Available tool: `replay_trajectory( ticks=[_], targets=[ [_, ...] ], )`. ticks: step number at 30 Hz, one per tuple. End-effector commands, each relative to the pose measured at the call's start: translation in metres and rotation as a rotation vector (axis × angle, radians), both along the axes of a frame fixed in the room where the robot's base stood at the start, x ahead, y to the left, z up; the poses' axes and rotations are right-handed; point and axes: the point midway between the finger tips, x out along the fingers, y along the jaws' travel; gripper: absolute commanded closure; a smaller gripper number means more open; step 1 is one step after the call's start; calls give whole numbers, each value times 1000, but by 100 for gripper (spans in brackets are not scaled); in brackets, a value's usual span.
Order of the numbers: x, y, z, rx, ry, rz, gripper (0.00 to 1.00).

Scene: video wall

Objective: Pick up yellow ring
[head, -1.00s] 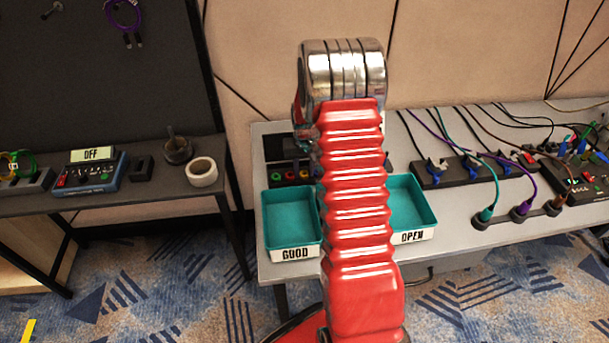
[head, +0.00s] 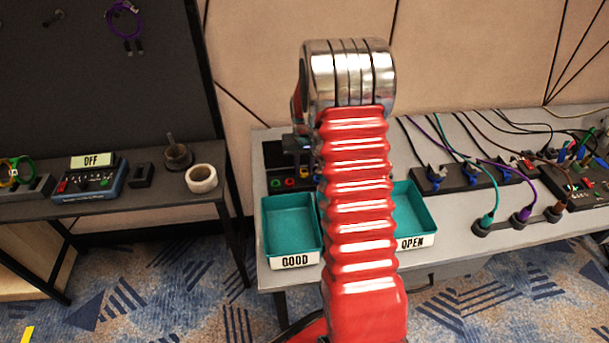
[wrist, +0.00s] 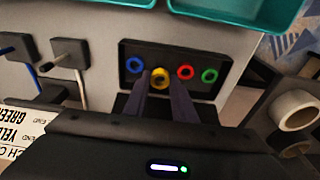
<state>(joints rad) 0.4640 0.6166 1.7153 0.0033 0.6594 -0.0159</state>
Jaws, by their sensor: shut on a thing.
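The yellow ring (wrist: 160,74) sits in a black panel (wrist: 126,51), between a blue ring (wrist: 134,65) on its left and a red ring (wrist: 185,72) on its right. A green ring (wrist: 209,75) is farthest right. My gripper (wrist: 160,81) has its two dark fingers closed on the yellow ring.
Teal trays marked GOOD (head: 296,260) and OPEN (head: 412,242) stand at the bench's front edge. Plugs and cables run along a black strip (head: 465,178) at right. A separate dark table (head: 130,203) with a white tape roll (head: 201,178) stands at left.

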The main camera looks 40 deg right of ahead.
Motion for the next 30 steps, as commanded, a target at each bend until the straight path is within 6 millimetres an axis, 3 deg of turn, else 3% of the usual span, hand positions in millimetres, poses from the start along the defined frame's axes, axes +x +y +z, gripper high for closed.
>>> replay_trajectory(
  ticks=[3, 10, 30],
  targets=[
    [1, 0, 24, -2, -4, 0, 96],
    [0, 0, 53, 0, -1, 0, 96],
    [0, 0, 57, 0, 0, 0, 96]
  ],
)
